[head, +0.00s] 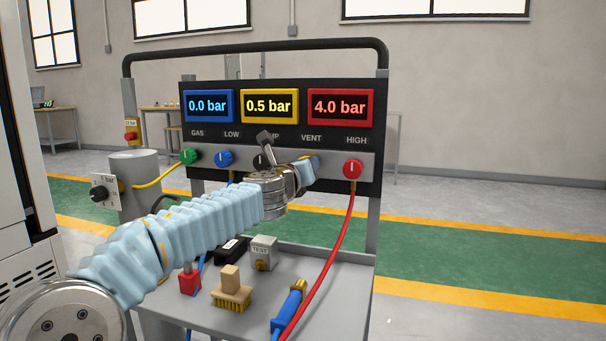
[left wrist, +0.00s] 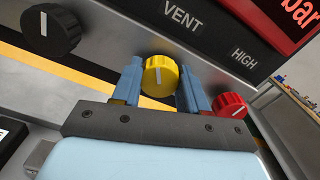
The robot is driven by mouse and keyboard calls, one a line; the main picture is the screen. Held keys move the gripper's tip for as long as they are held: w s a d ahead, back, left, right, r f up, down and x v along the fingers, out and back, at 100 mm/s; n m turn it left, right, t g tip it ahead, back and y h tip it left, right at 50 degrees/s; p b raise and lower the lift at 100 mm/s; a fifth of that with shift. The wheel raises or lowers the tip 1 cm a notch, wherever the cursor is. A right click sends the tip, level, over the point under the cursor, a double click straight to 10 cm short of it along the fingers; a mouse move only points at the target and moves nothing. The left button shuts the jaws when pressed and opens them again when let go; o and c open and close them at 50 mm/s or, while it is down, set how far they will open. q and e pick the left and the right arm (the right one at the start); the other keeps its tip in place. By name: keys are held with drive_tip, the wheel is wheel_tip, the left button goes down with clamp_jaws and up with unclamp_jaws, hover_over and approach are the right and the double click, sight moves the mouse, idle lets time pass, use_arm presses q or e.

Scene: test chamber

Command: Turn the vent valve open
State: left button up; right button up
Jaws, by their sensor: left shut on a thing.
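The vent valve is a yellow knob (left wrist: 153,79) below the VENT label in the left wrist view. Its white mark stands about upright in that tilted picture. My left gripper (left wrist: 161,82) has its two blue fingers on either side of the knob and is shut on it. In the head view my left gripper (head: 311,166) reaches the panel below the VENT label and hides most of the knob. My right gripper is in neither view.
A red HIGH knob (head: 352,169) sits close to the right, with a red hose (head: 334,255) below. Green (head: 189,156), blue (head: 224,158) and black (left wrist: 50,30) knobs are to the left. The displays (head: 270,106) read 0.0, 0.5 and 4.0 bar. A brush (head: 231,290) lies on the cart shelf.

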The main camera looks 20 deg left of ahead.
use_arm(q)
drive_tip(key=shift+a+r+n+b, duration=0.15)
drive_tip(key=shift+n+b, duration=1.1)
drive_tip(key=shift+n, duration=1.55)
drive_tip(key=shift+a+f+n+b, duration=0.15)
drive_tip(key=shift+n+b, duration=1.05)
drive_tip(key=shift+n, duration=1.6)
drive_tip(key=shift+r, duration=0.15)
drive_tip(key=o, duration=1.1)
drive_tip(key=shift+w, duration=0.1)
drive_tip(key=shift+c, duration=0.2)
drive_tip(key=shift+f, duration=0.2)
